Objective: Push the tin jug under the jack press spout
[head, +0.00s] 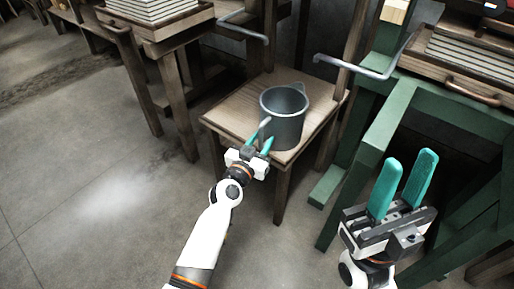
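The tin jug (286,112), a grey metal vessel with an open top, stands upright on a low wooden stand (232,117). My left gripper (264,138) is at the jug's near left side, its two teal fingers pointing at it with a small gap between them. A short grey piece shows at the fingertips; I cannot tell whether it is part of the jug, nor whether the fingers touch the jug. My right gripper (408,175) is open and empty, right of the stand and in front of green framework. I cannot make out the spout for certain.
Bent grey bars (362,69) stick out beside the stand, with another at upper left (243,27). A green frame (375,130) stands on the right. Stacked boards lie on wooden benches at top left (150,10) and top right. The floor at left is clear.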

